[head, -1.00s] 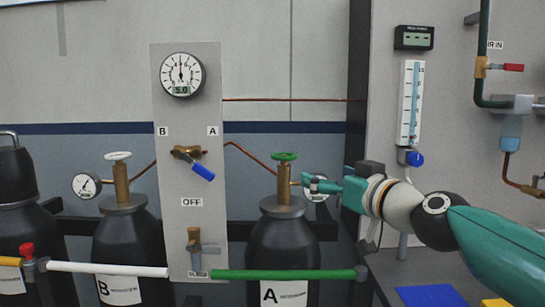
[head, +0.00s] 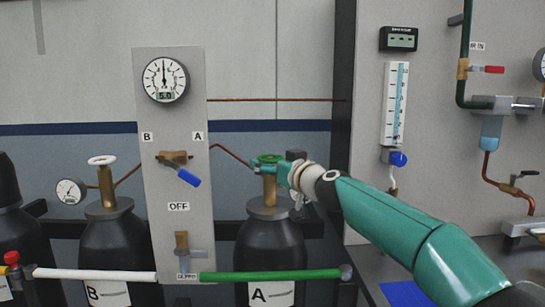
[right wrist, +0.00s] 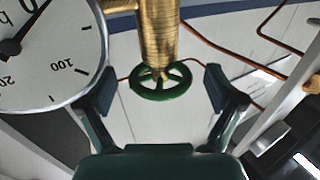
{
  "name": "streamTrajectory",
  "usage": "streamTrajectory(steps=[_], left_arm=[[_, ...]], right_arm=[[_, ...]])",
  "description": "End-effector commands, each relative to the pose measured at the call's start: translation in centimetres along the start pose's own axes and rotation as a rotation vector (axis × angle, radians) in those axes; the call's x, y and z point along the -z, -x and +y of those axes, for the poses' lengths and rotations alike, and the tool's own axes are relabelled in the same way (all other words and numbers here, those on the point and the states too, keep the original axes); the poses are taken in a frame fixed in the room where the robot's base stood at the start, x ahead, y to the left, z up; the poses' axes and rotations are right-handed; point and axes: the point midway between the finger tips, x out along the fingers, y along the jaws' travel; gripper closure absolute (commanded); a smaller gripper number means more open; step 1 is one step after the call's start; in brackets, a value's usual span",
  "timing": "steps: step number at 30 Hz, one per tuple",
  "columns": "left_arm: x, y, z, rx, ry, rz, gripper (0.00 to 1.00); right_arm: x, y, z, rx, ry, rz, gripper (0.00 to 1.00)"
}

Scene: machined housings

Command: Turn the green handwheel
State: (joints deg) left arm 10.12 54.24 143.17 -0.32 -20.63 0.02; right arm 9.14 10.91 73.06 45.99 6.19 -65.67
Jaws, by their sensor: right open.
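The green handwheel (head: 268,158) sits on top of the brass valve (head: 269,188) of cylinder A (head: 270,240). In the right wrist view the handwheel (right wrist: 161,82) shows as a spoked green ring at the end of the brass stem. My right gripper (head: 256,167) is at the handwheel in the head view and partly covers it. In the right wrist view my right gripper (right wrist: 160,88) is open, with one finger on each side of the wheel and a gap on both sides. My left gripper is not in view.
A dial gauge (right wrist: 45,50) is close beside the left finger in the right wrist view. The grey panel (head: 178,225) with a blue-handled valve (head: 180,170) stands left of cylinder A. A green bar (head: 270,275) crosses in front of the cylinder.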

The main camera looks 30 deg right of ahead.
Motion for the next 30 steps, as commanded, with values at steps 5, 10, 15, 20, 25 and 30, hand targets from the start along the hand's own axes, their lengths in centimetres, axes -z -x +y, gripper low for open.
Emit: streamTrajectory(steps=[5, 10, 15, 20, 25, 30], left_arm=[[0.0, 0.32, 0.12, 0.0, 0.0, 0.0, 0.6], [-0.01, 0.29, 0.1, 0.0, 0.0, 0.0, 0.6], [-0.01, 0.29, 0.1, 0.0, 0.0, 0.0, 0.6], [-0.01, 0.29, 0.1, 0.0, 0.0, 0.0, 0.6], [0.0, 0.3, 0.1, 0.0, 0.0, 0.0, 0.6], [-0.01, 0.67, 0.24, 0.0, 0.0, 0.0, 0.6]], right_arm=[[-0.04, -0.9, -0.03, 0.0, 0.0, -0.001, 0.07], [-0.07, -0.94, -0.06, 0.001, 0.0, 0.0, 0.07], [-0.05, -0.93, -0.09, 0.001, 0.0, 0.0, 0.22], [-0.04, -0.93, -0.1, 0.001, 0.0, 0.0, 0.49], [-0.02, -0.88, 0.34, -0.002, 0.0, 0.001, 0.68], [0.09, -0.94, 0.03, -0.014, 0.0, -0.001, 0.68]])
